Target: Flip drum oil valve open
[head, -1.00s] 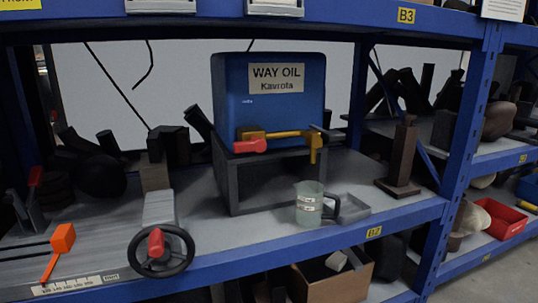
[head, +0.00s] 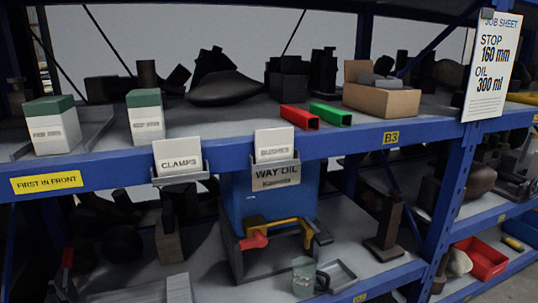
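The blue drum (head: 240,200) stands on a dark grey stand (head: 232,252) on the lower shelf, its upper part hidden by the upper shelf and a bin label. A yellow valve (head: 285,226) runs across its front, with a red handle (head: 253,241) at its left and a spout bending down at its right. Whether the valve is open or shut cannot be told. A clear measuring jug (head: 303,276) with a dark handle stands below and in front of the spout. Neither of my grippers is in view.
A job sheet (head: 490,65) on the right post reads stop 160 mm, oil 300 ml. The upper shelf beam (head: 225,152) with label holders overhangs the drum. A grey tray (head: 340,272) lies beside the jug. A red bin (head: 482,258) sits at the right.

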